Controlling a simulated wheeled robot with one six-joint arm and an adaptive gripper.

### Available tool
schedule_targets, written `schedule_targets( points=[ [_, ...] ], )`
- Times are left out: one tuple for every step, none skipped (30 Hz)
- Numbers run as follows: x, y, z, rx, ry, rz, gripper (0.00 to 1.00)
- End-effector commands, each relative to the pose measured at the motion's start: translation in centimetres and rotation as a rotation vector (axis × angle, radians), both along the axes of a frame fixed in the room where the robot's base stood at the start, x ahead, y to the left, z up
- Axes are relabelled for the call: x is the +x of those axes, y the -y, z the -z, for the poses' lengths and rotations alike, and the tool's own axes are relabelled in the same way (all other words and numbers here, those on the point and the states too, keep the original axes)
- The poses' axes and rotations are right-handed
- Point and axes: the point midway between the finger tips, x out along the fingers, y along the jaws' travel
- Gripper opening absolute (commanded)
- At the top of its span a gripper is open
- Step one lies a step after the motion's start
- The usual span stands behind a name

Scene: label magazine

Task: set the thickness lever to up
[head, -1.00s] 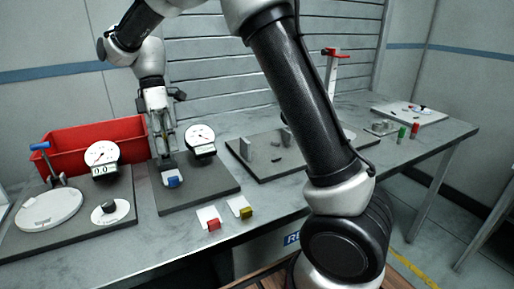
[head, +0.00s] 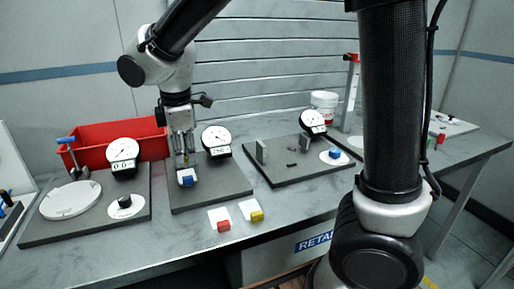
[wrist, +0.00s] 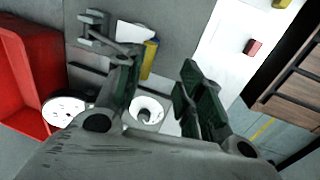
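My gripper (head: 184,157) points down over the middle dark plate (head: 215,193), left of its white dial gauge (head: 216,139). Its fingers are apart, with no object clearly held. In the wrist view my gripper (wrist: 160,85) shows a yellow bar with a blue end (wrist: 150,58) between the fingers, closer to the left one. I cannot tell whether this is the thickness lever or which way it is set. Contact is unclear.
A red bin (head: 95,133) stands behind. The left plate (head: 60,229) holds a gauge, a white disc, a knob and a blue-handled post. A red block (head: 224,226) and a yellow block (head: 257,216) lie in front. Another gauge plate (head: 290,177) is right.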

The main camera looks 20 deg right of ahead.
Motion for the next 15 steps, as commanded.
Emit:
schedule_targets(
  points=[
    [-0.1,-0.1,-1.2,0.004,0.004,-0.001,0.37],
    [-0.4,0.1,-0.9,0.004,-0.007,0.046,0.37],
    [-0.6,0.3,-0.7,0.01,-0.016,0.117,0.37],
    [-1.1,0.7,-0.3,0.009,-0.027,0.157,0.37],
    [-1.6,1.1,0.0,0.006,-0.039,0.192,0.37],
    [-2.2,1.6,0.4,0.004,-0.054,0.24,0.37],
    [-2.7,1.9,0.7,0.001,-0.064,0.276,0.37],
    [-3.0,2.6,0.5,0.008,-0.064,0.308,0.37],
    [-3.4,3.4,0.3,0.015,-0.068,0.35,0.37],
    [-3.7,4.0,0.3,0.019,-0.072,0.382,0.37],
    [-4.1,4.5,0.2,0.022,-0.076,0.412,0.37],
    [-4.6,5.2,0.2,0.028,-0.081,0.453,0.37],
    [-5.0,5.8,0.1,0.03,-0.085,0.484,0.37],
    [-5.1,6.4,-0.1,0.037,-0.085,0.513,0.37],
    [-5.4,7.3,-0.3,0.045,-0.085,0.549,0.37]
  ],
)
